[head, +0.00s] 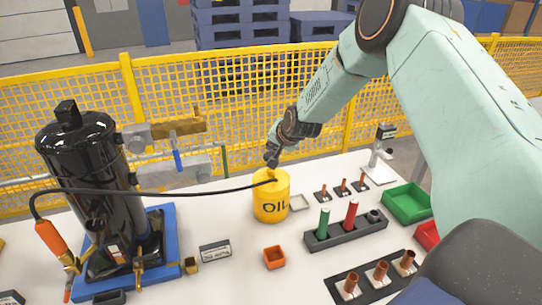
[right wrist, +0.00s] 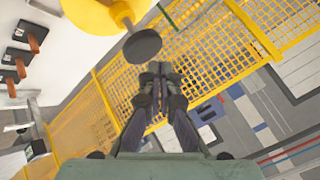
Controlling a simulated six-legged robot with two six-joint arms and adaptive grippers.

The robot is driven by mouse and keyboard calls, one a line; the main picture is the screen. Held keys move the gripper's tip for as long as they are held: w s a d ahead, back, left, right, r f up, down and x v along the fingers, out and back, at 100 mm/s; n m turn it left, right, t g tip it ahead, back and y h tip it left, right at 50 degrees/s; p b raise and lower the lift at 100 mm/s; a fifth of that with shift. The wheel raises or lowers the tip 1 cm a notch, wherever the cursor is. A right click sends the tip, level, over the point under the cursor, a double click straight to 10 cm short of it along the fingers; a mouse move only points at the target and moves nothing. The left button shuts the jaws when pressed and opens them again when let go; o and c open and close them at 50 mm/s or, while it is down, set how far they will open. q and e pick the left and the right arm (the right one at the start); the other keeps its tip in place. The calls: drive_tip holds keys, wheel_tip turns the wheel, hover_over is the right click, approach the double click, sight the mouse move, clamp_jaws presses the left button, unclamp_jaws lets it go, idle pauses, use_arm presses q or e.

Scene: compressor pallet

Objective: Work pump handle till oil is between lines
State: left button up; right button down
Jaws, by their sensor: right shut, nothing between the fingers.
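The yellow oil can (head: 271,205) marked OIL stands upright on the white table. In the right wrist view the can's yellow body (right wrist: 92,14) is at the top, and its pump handle, a dark round knob (right wrist: 142,46), stands out from it on a short rod. My right gripper (head: 271,159) is above the can's top, shut and empty. In the right wrist view its fingertips (right wrist: 160,68) are close to the knob; I cannot tell whether they touch it. The black compressor (head: 85,170) stands at left. I cannot make out an oil level or lines. My left gripper is not in view.
A black hose (head: 160,193) runs from the can across the compressor to an orange-handled piece (head: 52,238). A yellow fence (head: 230,120) is behind.

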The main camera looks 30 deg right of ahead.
drive_tip(key=shift+f, duration=0.1)
idle(0.3)
drive_tip(key=shift+f+b, duration=0.4)
drive_tip(key=shift+b, duration=0.1)
drive_tip(key=shift+s+f+b, duration=0.1)
drive_tip(key=shift+f+b, duration=1.6)
drive_tip(key=shift+f, duration=0.1)
idle(1.8)
drive_tip(key=shift+r, duration=0.15)
drive_tip(key=shift+r+p, duration=1.9)
drive_tip(key=shift+r, duration=0.15)
drive_tip(key=shift+w+r+p, duration=0.2)
drive_tip(key=shift+r+p, duration=0.35)
drive_tip(key=shift+r, duration=0.05)
wheel_tip(320, 180, up, 4)
drive_tip(key=p, duration=0.3)
drive_tip(key=shift+p, duration=0.3)
drive_tip(key=shift+f, duration=0.1)
